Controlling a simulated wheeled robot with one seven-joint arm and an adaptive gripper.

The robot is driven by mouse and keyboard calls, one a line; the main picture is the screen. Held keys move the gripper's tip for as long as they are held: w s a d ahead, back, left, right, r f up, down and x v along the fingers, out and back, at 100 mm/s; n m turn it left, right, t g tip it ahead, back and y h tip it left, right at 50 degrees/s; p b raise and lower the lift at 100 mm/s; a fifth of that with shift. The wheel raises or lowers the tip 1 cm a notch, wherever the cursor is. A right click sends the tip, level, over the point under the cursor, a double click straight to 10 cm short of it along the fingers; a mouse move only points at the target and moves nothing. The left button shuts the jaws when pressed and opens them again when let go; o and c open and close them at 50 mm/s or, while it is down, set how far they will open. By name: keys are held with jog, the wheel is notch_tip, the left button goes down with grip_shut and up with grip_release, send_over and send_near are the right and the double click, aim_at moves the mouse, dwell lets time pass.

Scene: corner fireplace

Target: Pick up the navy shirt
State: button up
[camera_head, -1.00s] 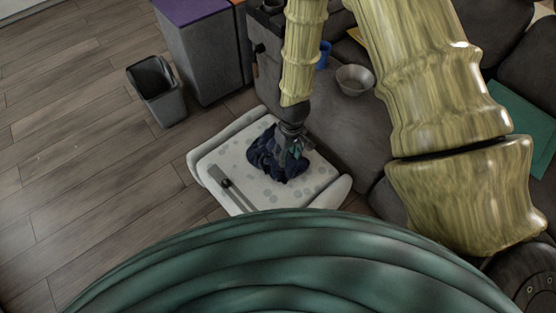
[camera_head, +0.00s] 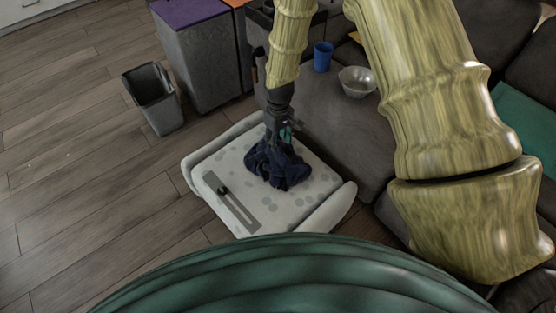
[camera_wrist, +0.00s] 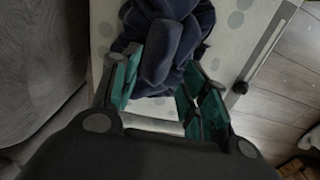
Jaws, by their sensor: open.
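The navy shirt (camera_head: 276,166) lies crumpled in a heap on a white padded seat with grey spots (camera_head: 298,205). My gripper (camera_head: 285,136) is at the top of the heap, at its far side. In the wrist view the gripper (camera_wrist: 160,92) is open, with its green-padded fingers apart. A raised fold of the navy shirt (camera_wrist: 165,50) reaches toward the space between the fingers. I cannot tell whether the fingers touch the cloth.
A grey strip with a dark knob (camera_head: 231,203) lies on the seat's left part. A dark bin (camera_head: 153,98) and grey cabinet (camera_head: 203,58) stand left. The wooden floor is clear at left.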

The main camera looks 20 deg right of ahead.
aim_at(278, 156)
jog(key=shift+w+a+f+b, duration=0.1)
jog(key=shift+f+b, duration=0.35)
jog(key=shift+f, duration=1.1)
jog(key=shift+w+f+b, duration=0.1)
jog(key=shift+f+b, duration=0.3)
jog(key=shift+f, duration=1.1)
grip_shut()
